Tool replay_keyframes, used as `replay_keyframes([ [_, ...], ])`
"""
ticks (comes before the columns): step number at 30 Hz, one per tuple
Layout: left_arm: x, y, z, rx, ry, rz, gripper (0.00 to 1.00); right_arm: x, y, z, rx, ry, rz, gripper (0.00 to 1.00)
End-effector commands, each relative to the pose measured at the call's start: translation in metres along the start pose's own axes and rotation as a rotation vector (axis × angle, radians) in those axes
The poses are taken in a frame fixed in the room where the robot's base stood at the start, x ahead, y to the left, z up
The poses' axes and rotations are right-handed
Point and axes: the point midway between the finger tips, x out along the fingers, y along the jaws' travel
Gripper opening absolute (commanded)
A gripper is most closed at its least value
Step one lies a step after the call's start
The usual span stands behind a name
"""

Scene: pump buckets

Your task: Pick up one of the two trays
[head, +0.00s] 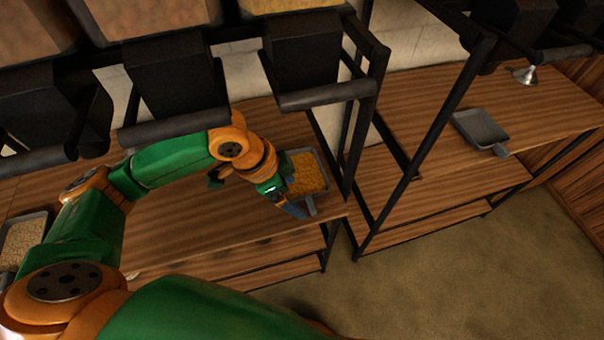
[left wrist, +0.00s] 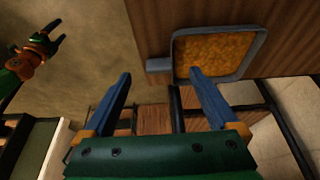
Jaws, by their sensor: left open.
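A grey tray (head: 327,164) of orange-yellow grains sits on the wooden counter near its front edge, its short handle (head: 310,204) pointing forward. The same tray (left wrist: 262,42) fills the upper right of the left wrist view. My left gripper (head: 296,207) is beside the handle. In the left wrist view its blue fingers (left wrist: 160,75) are open, with the handle (left wrist: 159,65) between the tips in the picture; I see no contact. A second tray (head: 40,218) with pale grains is at the far left, partly behind my arm. My right gripper (left wrist: 58,31) shows open and empty in the left wrist view.
An empty grey tray (head: 480,128) lies on the right-hand counter (head: 440,165), with a small metal funnel-like thing (head: 525,74) behind it. Black bins (head: 305,50) and dark frame posts (head: 364,120) stand close around my left arm. The floor (head: 450,260) in front is clear.

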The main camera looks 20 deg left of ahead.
Motion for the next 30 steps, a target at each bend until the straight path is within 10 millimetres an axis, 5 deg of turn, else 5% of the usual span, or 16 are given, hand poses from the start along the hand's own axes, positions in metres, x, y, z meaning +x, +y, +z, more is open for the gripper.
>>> replay_keyframes([
  [5,0.006,0.001,-0.020,0.002,0.002,0.002,0.94,-0.007,0.000,-0.002,0.000,0.002,0.000,0.68],
  [12,0.054,0.001,-0.016,-0.001,-0.001,0.002,0.94,-0.004,0.000,-0.002,0.000,0.003,0.000,0.68],
  [19,0.058,0.000,-0.016,0.001,0.000,-0.001,0.94,-0.004,0.000,-0.002,0.001,0.004,0.000,0.68],
  [30,0.057,0.000,-0.016,0.000,0.000,0.000,0.00,-0.004,0.000,-0.002,0.001,0.003,0.000,0.68],
])
